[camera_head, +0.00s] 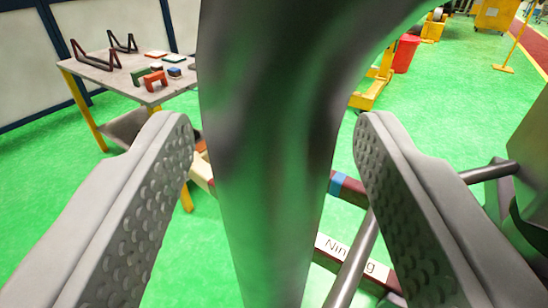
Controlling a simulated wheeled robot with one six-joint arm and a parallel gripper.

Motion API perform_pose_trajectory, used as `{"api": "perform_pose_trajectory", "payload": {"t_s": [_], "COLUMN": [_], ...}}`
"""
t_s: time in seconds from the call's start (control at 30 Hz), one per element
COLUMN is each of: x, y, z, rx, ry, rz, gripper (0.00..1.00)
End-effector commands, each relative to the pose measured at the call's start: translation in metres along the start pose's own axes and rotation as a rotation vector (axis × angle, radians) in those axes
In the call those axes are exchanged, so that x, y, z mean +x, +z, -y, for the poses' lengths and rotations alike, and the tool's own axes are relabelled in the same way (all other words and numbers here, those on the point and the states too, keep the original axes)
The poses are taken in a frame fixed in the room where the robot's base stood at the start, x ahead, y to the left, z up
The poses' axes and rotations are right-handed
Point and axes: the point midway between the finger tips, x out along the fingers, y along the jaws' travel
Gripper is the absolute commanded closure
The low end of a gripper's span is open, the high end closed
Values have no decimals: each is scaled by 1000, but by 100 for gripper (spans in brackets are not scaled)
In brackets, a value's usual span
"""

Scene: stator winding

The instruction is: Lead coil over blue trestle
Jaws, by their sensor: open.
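My gripper (272,125) is open, with its left and right dimpled grey fingers wide apart. A thick, glossy grey curved piece (265,190) runs from top to bottom between the fingers, very close to the camera. It may be the coil, but I cannot tell, nor whether a finger touches it. I cannot tell whether this bar belongs to the blue trestle. No wholly blue trestle is clear in view.
A grey-topped table (120,78) at upper left holds dark angular stands (94,56) and small coloured blocks. A labelled bar (352,258) and grey tubes (357,262) lie low at right. A red bin (406,54) stands behind.

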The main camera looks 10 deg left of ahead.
Motion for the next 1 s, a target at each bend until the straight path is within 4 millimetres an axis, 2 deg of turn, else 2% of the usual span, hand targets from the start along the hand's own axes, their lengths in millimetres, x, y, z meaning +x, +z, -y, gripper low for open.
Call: {"api": "perform_pose_trajectory", "payload": {"t_s": [0.27,1.0], "x": [-27,-144], "y": [-1,0], "z": [0,0], "rx": [0,0], "ry": [0,0], "rz": [-1,-1], "gripper": [48,48]}}
